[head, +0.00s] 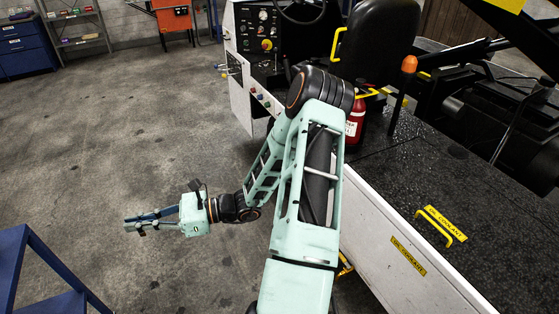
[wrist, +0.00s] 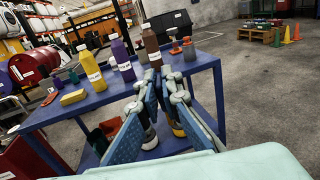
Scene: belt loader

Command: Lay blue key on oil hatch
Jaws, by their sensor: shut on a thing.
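My gripper (head: 128,222) is stretched out to the left in the head view, over bare floor. Its fingers also show in the wrist view (wrist: 163,76), close together at their tips. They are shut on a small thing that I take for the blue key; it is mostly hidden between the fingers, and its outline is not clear. The oil hatch seems to be the part of the machine's black top with a yellow handle (head: 441,232) and a yellow label (head: 446,222) at the lower right. The gripper is far from it, on the other side of my arm.
A blue table (wrist: 70,112) with several bottles stands beyond the gripper in the wrist view; its edge shows at lower left in the head view (head: 22,262). A red extinguisher (head: 355,122), an orange beacon (head: 409,64) and a seat (head: 378,45) stand on the machine. The middle floor is clear.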

